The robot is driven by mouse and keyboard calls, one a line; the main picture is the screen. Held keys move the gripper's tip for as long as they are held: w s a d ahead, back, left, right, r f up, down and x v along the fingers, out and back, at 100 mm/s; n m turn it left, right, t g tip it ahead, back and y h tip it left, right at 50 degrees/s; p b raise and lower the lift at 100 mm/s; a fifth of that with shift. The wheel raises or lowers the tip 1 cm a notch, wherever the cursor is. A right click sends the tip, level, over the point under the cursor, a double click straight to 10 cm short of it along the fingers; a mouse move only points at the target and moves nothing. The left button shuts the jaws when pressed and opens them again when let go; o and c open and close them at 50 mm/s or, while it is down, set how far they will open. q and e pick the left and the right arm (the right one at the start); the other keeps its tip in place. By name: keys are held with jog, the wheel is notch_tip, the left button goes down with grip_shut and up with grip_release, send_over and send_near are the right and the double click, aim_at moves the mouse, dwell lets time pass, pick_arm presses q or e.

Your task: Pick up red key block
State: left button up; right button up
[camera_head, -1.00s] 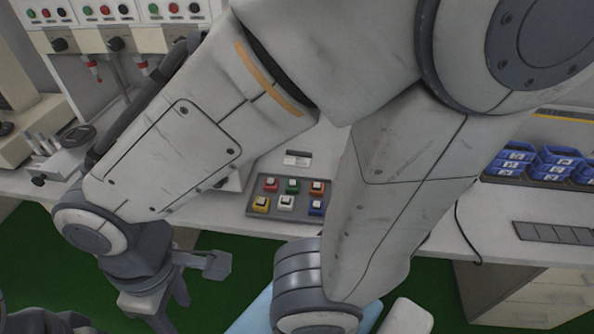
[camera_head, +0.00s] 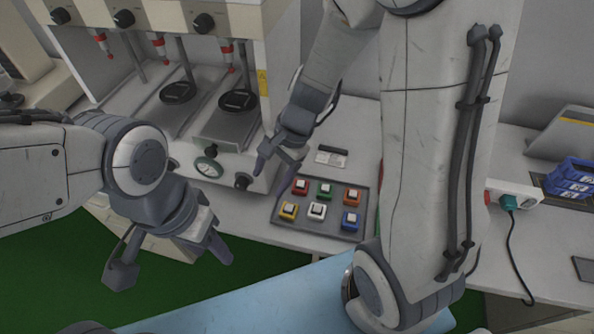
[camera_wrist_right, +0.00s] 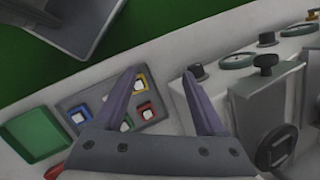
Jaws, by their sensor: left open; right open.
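The red key block (camera_head: 300,187), with a white top, sits at the back left of a grey tray (camera_head: 336,233) on the bench. In the right wrist view the red key block (camera_wrist_right: 147,112) shows between my fingers, close to the left finger. My right gripper (camera_head: 276,167) is open and empty, just left of and above the block; its fingers (camera_wrist_right: 163,75) also show in the right wrist view. I cannot tell any contact. My left gripper (camera_head: 170,268) is open and empty at the bench's front left, away from the tray.
Green (camera_head: 325,190), orange (camera_head: 352,196), yellow (camera_head: 288,211), white (camera_head: 317,211) and blue (camera_head: 350,221) blocks share the tray. A machine with a gauge (camera_head: 207,167) and knobs stands to its left. A small label plate (camera_head: 331,159) lies behind it. Blue bins (camera_head: 570,179) stand far right.

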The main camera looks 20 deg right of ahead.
aim_at(301, 183)
jog(key=w+d+f+m, duration=0.2)
jog(key=d+f+m, duration=0.2)
jog(key=w+d+f+m+t+b, duration=0.1)
jog(key=w+d+f+m, duration=0.1)
jog(key=d+f+m, duration=0.2)
jog(key=w+d+f+m+t+b, duration=0.1)
jog(key=w+d+f+m, duration=0.1)
jog(key=d+f+m, duration=0.2)
jog(key=shift+w+d+f+m+h, duration=0.1)
jog(key=shift+w+f+m+h, duration=0.1)
jog(key=shift+f+m+h, duration=0.25)
jog(key=x, duration=0.3)
jog(key=b+x, duration=0.1)
jog(key=x, duration=0.1)
jog(key=shift+w+a+f, duration=0.2)
jog(key=shift+w+a, duration=0.15)
grip_shut()
